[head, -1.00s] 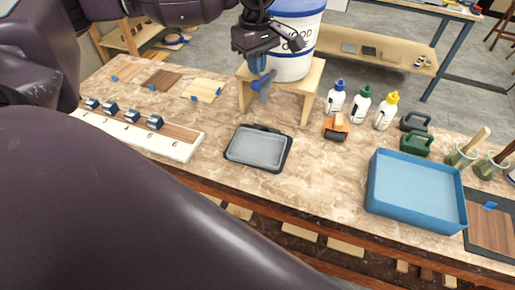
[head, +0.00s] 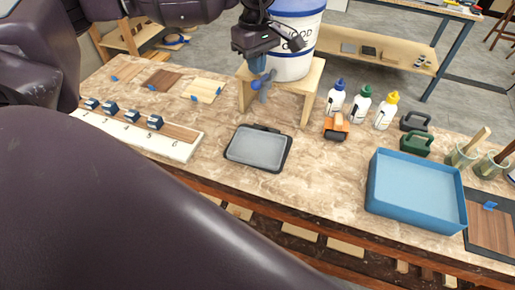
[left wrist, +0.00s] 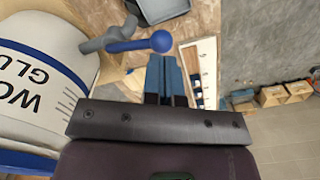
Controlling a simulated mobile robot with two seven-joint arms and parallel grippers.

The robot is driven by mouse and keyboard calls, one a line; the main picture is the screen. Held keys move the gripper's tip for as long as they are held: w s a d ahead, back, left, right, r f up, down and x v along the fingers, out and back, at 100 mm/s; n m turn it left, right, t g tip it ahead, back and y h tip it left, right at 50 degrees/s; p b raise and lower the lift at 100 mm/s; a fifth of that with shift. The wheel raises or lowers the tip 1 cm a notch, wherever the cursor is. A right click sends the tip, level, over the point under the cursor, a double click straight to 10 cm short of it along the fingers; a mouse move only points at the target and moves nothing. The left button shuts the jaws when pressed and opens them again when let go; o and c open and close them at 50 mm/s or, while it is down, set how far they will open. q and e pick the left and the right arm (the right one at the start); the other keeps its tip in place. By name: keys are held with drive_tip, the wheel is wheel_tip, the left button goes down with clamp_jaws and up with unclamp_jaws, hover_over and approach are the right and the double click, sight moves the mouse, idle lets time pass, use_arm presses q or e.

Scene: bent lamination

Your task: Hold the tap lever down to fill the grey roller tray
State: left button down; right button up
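The blue tap lever (head: 257,84) ends in a round ball and belongs to the tap on the white glue bucket (head: 292,38). The lever also shows in the left wrist view (left wrist: 150,43), beside the grey tap body (left wrist: 108,37). My left gripper (head: 257,66) is above the lever, its blue fingers pressed together with nothing between them. In the left wrist view the fingertips (left wrist: 164,58) end close to the ball; I cannot tell whether they touch. The grey roller tray (head: 258,148) lies on the table below the tap, with no stream visible. My right gripper is out of view.
The bucket stands on a wooden stool (head: 313,92). Several glue bottles (head: 361,105) and an orange-handled roller (head: 336,125) are to its right. A blue bin (head: 412,195) is at the right. A numbered board (head: 140,137) with blue blocks lies at the left.

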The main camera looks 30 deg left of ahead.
sight(256, 82)
use_arm(q)
drive_tip(key=shift+f, duration=0.3)
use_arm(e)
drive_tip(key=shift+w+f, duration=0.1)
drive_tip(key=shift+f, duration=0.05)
use_arm(q)
drive_tip(key=shift+f+b, duration=0.6)
drive_tip(key=shift+f, duration=0.35)
drive_tip(key=shift+f+b, duration=0.45)
drive_tip(key=shift+b, duration=0.1)
drive_tip(key=shift+f, duration=0.2)
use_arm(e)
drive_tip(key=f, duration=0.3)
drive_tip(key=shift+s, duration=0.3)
use_arm(q)
drive_tip(key=shift+f, duration=0.15)
drive_tip(key=shift+f+b, duration=0.55)
drive_tip(key=shift+b, duration=0.05)
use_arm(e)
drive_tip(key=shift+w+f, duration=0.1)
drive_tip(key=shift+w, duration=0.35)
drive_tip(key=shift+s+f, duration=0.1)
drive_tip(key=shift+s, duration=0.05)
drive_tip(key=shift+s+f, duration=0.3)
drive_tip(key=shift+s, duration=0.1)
